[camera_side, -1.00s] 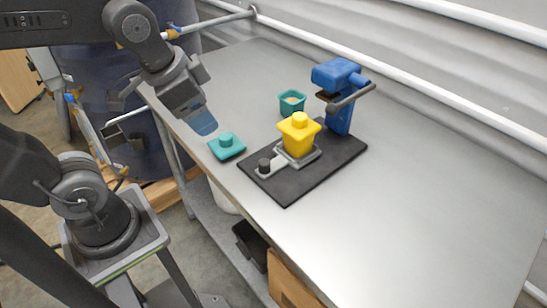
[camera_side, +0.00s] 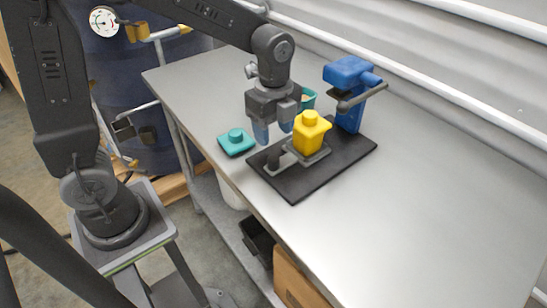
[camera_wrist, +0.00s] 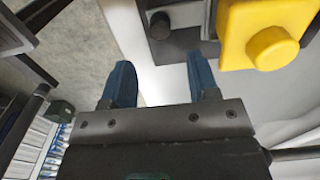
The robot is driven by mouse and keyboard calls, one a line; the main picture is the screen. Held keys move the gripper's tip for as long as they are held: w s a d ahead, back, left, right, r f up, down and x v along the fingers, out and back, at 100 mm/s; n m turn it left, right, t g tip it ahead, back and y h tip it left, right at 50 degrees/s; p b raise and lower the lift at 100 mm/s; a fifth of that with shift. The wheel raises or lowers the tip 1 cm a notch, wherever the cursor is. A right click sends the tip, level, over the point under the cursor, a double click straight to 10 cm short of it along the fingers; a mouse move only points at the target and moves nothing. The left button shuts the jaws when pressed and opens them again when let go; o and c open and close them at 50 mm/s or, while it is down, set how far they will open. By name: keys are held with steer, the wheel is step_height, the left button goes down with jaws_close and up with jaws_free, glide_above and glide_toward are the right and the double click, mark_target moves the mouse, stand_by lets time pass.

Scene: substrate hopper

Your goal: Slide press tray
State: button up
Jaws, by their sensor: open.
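The press tray (camera_side: 323,155) is a grey plate with a dark upright knob (camera_side: 274,155) at its near-left end. It lies on a black base board (camera_side: 300,186). A yellow block (camera_side: 310,138) with a round top knob stands on the tray. The blue press (camera_side: 347,78) with its lever stands at the board's far end. My gripper (camera_side: 275,134) is open, fingers pointing down, just above the tray knob. In the wrist view the knob (camera_wrist: 160,25) shows beyond the gap between my fingertips (camera_wrist: 162,72), beside the yellow block (camera_wrist: 238,38). Contact with the knob cannot be told.
A teal lid (camera_side: 236,143) lies left of the board. A teal cup (camera_side: 308,98) stands behind, partly hidden by my gripper. A white rail (camera_side: 400,77) runs along the back wall. The bench (camera_side: 430,190) is clear to the right.

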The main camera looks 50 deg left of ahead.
mark_target(274, 158)
step_height(274, 158, down, 9)
steer(key=shift+r, duration=0.2)
steer(key=shift+c, duration=0.5)
jaws_close()
